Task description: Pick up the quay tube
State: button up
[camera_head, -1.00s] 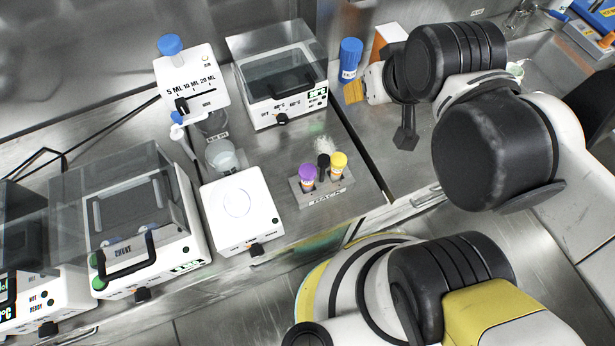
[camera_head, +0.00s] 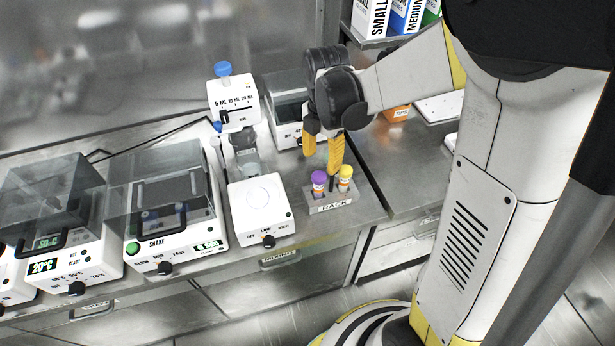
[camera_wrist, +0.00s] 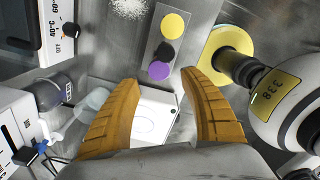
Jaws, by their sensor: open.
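A small grey rack (camera_head: 331,208) stands near the front edge of the bench. It holds a purple-capped tube (camera_head: 319,178) and a yellow-capped tube (camera_head: 345,172). No name is readable on the tubes, so I cannot tell which is quay. My gripper (camera_head: 322,158) is open and empty above the rack, its orange fingers (camera_wrist: 160,80) apart.
A white device with a round plate (camera_head: 262,204) stands just left of the rack. A white dispenser (camera_head: 234,100) and a glass-lidded box (camera_head: 287,105) stand behind. A shaker (camera_head: 165,205) is farther left. The bench right of the rack is bare.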

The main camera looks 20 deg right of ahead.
aim_at(321, 175)
notch_tip(321, 175, down, 4)
jog(key=shift+w+d+f+b, duration=0.15)
jog(key=shift+f+b, duration=0.1)
jog(key=shift+b, duration=0.45)
jog(key=f+b, duration=0.1)
jog(key=f, duration=0.1)
jog(key=f+b, duration=0.1)
jog(key=f, duration=0.2)
jog(key=shift+a+f+b, duration=0.3)
jog(key=shift+f+b, duration=0.05)
jog(key=shift+b, duration=0.05)
jog(key=shift+r, duration=0.1)
jog(key=shift+c, duration=0.2)
grip_shut()
